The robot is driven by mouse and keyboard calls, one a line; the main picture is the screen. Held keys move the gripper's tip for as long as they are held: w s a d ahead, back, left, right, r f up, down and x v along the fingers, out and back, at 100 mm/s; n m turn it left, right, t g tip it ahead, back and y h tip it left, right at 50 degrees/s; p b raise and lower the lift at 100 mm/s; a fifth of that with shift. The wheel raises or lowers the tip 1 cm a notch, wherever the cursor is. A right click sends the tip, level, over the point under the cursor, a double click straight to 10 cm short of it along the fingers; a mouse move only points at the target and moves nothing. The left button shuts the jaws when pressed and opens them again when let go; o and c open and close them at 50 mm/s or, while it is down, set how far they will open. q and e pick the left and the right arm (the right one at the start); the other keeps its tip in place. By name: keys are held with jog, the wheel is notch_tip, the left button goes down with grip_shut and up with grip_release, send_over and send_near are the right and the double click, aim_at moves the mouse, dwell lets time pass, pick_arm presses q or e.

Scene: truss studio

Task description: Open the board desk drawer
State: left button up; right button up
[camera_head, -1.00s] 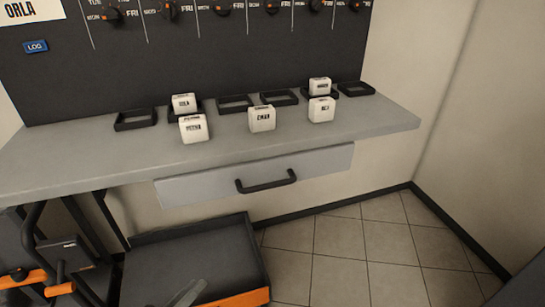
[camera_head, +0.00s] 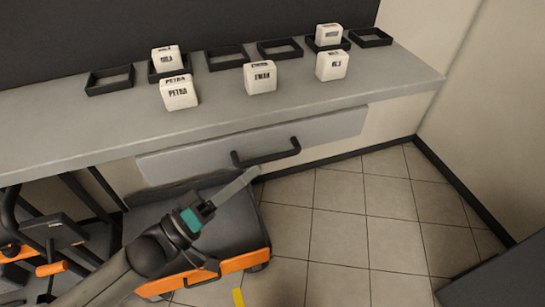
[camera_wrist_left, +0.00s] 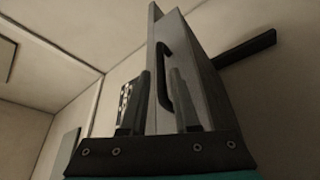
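The board desk drawer (camera_head: 200,158) has a pale grey front under the desk top and appears shut. Its black bar handle (camera_head: 265,157) is in the middle of the front. My left gripper (camera_head: 248,178) is just below and in front of the handle, pointing up and right toward it. In the left wrist view, its two fingers (camera_wrist_left: 161,75) are apart, and the handle (camera_wrist_left: 164,88) shows between and beyond them. The drawer front (camera_wrist_left: 195,65) is seen edge-on there. I see no contact with the handle. My right gripper is in neither view.
The grey desk top (camera_head: 215,125) carries several white name blocks (camera_head: 260,77) and black trays (camera_head: 109,80). A dark, orange-edged cart (camera_head: 250,262) stands below the drawer, under my left arm. Tiled floor (camera_head: 345,235) is open at right. A dark object (camera_head: 505,275) fills the lower right corner.

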aim_at(272, 155)
pick_arm(q)
jog(key=shift+b+x, duration=0.4)
jog(key=shift+x, duration=2.8)
jog(key=shift+c, duration=0.4)
grip_shut()
